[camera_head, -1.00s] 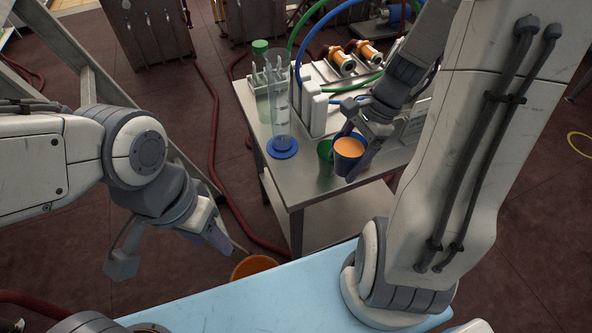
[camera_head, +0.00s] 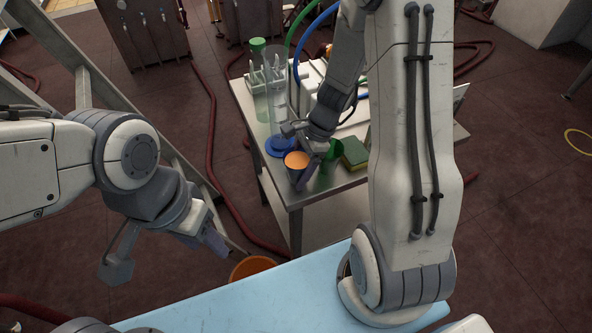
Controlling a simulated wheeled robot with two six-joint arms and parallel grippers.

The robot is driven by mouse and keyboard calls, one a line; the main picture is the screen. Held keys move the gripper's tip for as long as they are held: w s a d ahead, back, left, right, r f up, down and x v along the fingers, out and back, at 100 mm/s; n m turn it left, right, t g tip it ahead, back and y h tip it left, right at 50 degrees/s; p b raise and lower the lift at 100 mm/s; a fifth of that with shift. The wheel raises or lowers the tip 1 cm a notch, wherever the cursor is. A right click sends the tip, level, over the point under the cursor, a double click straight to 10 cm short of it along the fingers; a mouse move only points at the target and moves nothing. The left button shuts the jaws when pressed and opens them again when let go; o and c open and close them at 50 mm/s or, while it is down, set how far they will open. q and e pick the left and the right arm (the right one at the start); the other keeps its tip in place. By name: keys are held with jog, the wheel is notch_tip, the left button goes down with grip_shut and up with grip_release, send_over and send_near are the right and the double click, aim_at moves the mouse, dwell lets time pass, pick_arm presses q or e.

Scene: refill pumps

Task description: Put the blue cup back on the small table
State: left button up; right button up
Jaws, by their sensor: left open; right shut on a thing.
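The blue cup (camera_head: 291,174), with orange showing in its top, is in my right gripper (camera_head: 304,176). The gripper is shut on it at the front left part of the small metal table (camera_head: 322,193). The cup looks upright; I cannot tell whether its base touches the tabletop. My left gripper (camera_head: 212,238) is open and empty, off the table's left side and above the floor. A green cup (camera_head: 335,150) stands just right of the blue cup, partly hidden by my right gripper.
A clear cylinder on a blue base (camera_head: 282,147) stands behind the blue cup. A green and yellow sponge (camera_head: 354,153) lies to the right. An orange bucket (camera_head: 252,267) is below the table's front left. White containers and hoses fill the table's back.

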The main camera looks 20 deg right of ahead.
jog(key=shift+f, duration=0.3)
jog(key=o, duration=1.6)
jog(key=shift+c, duration=0.2)
jog(key=shift+r, duration=0.1)
jog(key=shift+r, duration=0.1)
